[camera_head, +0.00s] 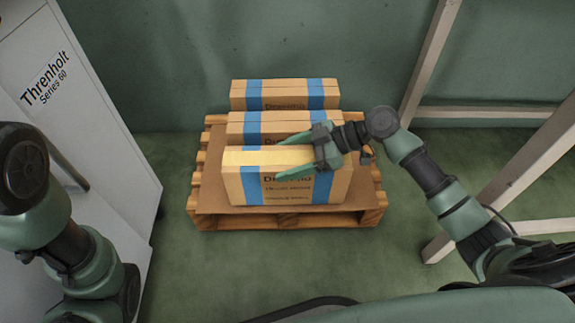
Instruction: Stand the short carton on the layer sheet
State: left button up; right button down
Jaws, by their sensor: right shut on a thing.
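A brown carton (296,190) with blue bands is upright at the front of the pallet. My right gripper (281,159) is shut on its upper part, with one green finger on the near face and the other at the far side. The brown layer sheet (212,190) lies on the pallet and shows around the carton's lower edge. I cannot tell whether the carton's bottom touches the sheet or is slightly above it. My left arm shows at the left edge, but its gripper is not in view.
Two similar cartons stand in a row behind, a middle one (240,128) and a back one (285,94), on the wooden pallet (290,222). A white machine cabinet (85,120) stands left. A pale metal frame (430,60) stands right. Green floor is clear in front.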

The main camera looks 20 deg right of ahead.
jog(key=shift+f, duration=0.55)
jog(key=shift+r, duration=0.15)
jog(key=shift+f, duration=0.2)
jog(key=shift+c, duration=0.7)
grip_release()
